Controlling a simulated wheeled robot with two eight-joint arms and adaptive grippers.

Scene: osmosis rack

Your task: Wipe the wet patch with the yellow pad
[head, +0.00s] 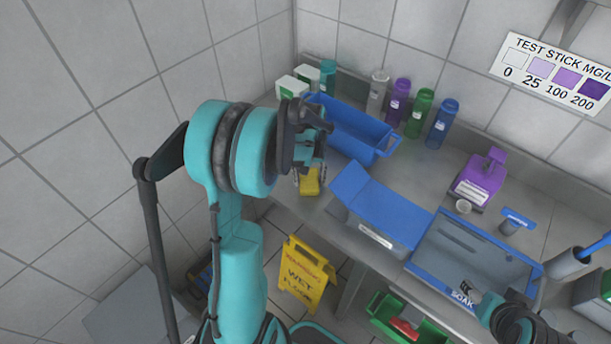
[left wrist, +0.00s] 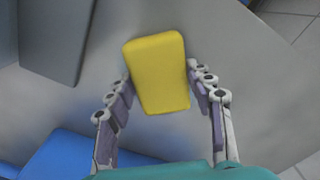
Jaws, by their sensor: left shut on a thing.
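The yellow pad (head: 309,183) is at the left end of the steel counter, below my left gripper (head: 308,170). In the left wrist view my left gripper (left wrist: 160,78) is shut on the yellow pad (left wrist: 158,75), with one finger on each side of it. The pad is low over the counter; whether it touches the surface I cannot tell. I cannot make out a wet patch in either view. My right gripper (head: 472,291) is at the front edge of the soak basin at the lower right; its finger opening is unclear.
A blue bin (head: 352,132) stands just right of my left gripper. Several bottles (head: 398,100) line the wall. A blue-lidded box (head: 380,208) and the soak basin (head: 470,250) fill the counter's middle. A yellow wet-floor sign (head: 305,276) stands on the floor below.

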